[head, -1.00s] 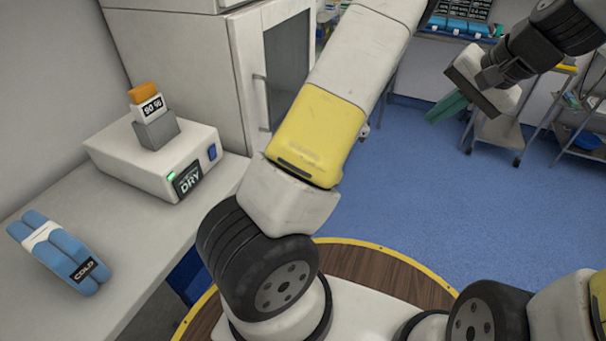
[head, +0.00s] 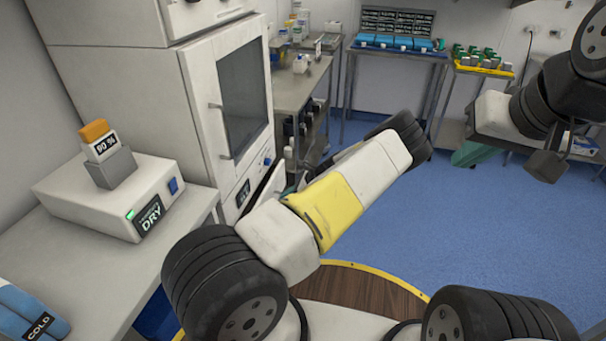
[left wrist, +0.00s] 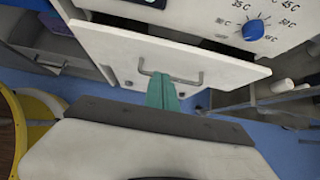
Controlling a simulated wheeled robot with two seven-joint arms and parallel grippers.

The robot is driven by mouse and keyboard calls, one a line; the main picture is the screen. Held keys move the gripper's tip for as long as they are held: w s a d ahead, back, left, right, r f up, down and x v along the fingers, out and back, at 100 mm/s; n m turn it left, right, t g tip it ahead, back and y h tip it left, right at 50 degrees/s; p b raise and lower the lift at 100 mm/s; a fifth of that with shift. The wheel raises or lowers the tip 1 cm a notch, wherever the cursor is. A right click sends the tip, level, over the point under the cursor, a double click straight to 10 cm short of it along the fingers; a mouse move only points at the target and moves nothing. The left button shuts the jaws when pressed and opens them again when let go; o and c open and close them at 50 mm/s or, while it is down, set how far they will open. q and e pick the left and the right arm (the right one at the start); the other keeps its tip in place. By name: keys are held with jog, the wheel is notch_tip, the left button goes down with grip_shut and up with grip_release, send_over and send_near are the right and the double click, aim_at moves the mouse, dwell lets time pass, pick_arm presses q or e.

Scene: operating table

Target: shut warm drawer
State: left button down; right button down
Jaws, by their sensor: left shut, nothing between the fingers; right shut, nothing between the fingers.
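The warm drawer (left wrist: 215,68) shows in the left wrist view as a white front panel with a grey bar handle (left wrist: 190,81). It stands out from the cabinet, with a dark gap behind its top edge. In the head view the drawer (head: 268,190) is partly hidden behind my left arm. My left gripper (left wrist: 162,88), with teal fingers, is shut and empty. Its fingertips overlap the handle in the left wrist view; I cannot tell whether they touch. My right gripper (head: 472,153) is shut and empty over the floor at the right, far from the drawer.
The white cabinet (head: 125,75) with a glass door stands above the drawer. A temperature dial (left wrist: 253,29) sits on its front. A counter (head: 185,225) on the left holds a DRY box (head: 105,195) and a blue COLD pack (head: 25,315). The blue floor (head: 400,220) is open.

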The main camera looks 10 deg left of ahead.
aim_at(260, 198)
pick_arm(q)
jog(key=a+f, duration=0.1)
jog(key=a, duration=0.1)
jog(key=a+f, duration=0.1)
jog(key=a, duration=0.1)
jog(key=a+f, duration=0.1)
jog(key=a, duration=0.1)
jog(key=shift+a+f, duration=0.1)
jog(key=shift+a, duration=0.05)
jog(key=shift+w+a, duration=0.1)
jog(key=shift+a, duration=0.35)
jog(key=shift+a, duration=1.25)
